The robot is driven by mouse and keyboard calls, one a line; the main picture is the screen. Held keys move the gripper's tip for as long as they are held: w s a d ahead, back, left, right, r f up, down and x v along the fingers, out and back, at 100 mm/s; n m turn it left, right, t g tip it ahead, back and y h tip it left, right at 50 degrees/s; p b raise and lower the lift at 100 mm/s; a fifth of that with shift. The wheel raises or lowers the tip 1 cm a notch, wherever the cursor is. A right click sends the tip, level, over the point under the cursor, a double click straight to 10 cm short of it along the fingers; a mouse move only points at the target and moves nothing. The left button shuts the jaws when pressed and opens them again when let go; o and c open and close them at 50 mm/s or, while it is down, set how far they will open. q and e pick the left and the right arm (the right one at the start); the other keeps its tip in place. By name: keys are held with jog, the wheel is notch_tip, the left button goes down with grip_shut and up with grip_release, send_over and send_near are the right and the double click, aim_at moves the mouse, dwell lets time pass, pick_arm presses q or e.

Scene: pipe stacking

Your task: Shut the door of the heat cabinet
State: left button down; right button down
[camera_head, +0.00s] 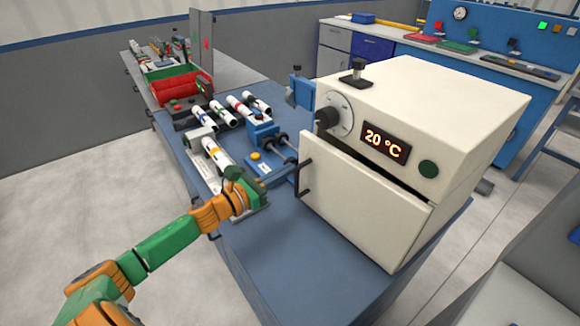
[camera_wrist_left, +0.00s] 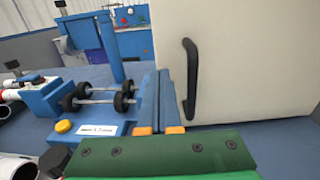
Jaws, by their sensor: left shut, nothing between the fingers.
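The heat cabinet (camera_head: 450,110) is a cream box on the blue table, with a display reading 20 °C. Its door (camera_head: 360,195) also fills the right of the left wrist view (camera_wrist_left: 255,70). A dark gap runs along the door's top edge, and the door looks slightly ajar. The black door handle (camera_head: 304,177) is near the door's left edge and stands upright in the left wrist view (camera_wrist_left: 190,80). My left gripper (camera_head: 262,192) is left of the door. In the left wrist view its blue fingers (camera_wrist_left: 164,78) are together and empty, just left of the handle; contact cannot be told. My right gripper is out of view.
A blue fixture with black rollers (camera_head: 275,145) stands left of the cabinet. Several white pipes (camera_head: 240,105) with coloured bands lie behind it. A red bin (camera_head: 180,92) is farther back. The table's front part (camera_head: 290,260) is clear.

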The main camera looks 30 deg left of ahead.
aim_at(299, 164)
pick_arm(q)
jog(key=shift+x, duration=0.9)
jog(key=shift+w+d+f+b, duration=0.1)
jog(key=shift+w+f+b, duration=0.05)
jog(key=shift+w+b, duration=0.15)
jog(key=shift+b+x, duration=0.75)
jog(key=shift+x, duration=0.2)
jog(key=shift+a+r, duration=0.2)
jog(key=shift+r, duration=0.2)
